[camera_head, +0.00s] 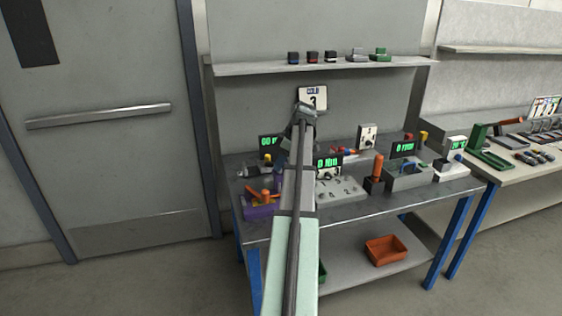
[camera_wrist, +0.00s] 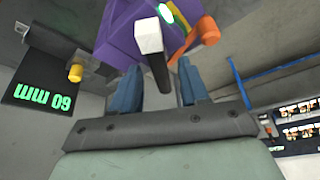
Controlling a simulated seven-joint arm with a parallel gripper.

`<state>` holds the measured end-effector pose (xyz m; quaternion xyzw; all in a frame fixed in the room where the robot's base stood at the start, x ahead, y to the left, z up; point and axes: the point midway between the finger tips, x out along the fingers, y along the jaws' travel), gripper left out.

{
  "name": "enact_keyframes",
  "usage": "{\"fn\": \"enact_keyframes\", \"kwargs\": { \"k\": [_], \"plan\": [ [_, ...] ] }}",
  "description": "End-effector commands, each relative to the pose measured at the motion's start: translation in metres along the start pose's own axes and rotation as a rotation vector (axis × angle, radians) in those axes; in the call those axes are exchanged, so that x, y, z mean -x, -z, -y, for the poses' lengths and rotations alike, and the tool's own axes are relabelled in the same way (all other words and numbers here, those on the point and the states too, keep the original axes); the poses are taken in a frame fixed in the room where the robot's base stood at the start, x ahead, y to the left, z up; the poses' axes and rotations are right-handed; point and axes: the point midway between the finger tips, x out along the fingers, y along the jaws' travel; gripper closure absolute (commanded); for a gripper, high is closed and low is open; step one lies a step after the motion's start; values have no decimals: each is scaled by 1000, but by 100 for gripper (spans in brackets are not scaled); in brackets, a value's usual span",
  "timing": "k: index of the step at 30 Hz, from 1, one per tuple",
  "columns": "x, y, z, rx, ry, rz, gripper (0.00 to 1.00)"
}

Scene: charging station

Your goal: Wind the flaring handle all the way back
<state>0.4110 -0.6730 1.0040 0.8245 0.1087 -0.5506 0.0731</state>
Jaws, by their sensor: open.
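A purple tool (camera_head: 260,211) with an orange handle (camera_head: 265,195) sits at the front left of the bench. In the wrist view the purple body (camera_wrist: 125,38) fills the top, with the orange handle (camera_wrist: 207,50) at its right side. A dark bar with a white block (camera_wrist: 148,38) projects from the purple body towards my gripper. My gripper (camera_wrist: 158,85) shows two blue-grey fingers set apart, with the dark bar's end appearing between them. I cannot tell whether they touch it. The orange handle is outside the fingers, near the right one. My arm hides the gripper in the head view.
On the bench (camera_head: 400,200), a grey block (camera_head: 340,190), an orange upright handle (camera_head: 378,167) and other displays stand to the right. An orange bin (camera_head: 386,250) is on the lower shelf.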

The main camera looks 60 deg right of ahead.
Motion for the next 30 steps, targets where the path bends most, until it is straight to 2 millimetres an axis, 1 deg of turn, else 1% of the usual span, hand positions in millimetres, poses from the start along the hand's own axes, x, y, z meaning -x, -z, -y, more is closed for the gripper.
{"fn": "enact_keyframes", "kwargs": {
  "k": [4,15,18,26,30],
  "plan": [
    [0,0,0,0,0,0,56],
    [0,0,0,0,0,0,92],
    [0,0,0,0,1,0,100],
    [0,0,-1,21,10,1,100],
    [0,0,-3,115,50,2,100]
  ]
}}
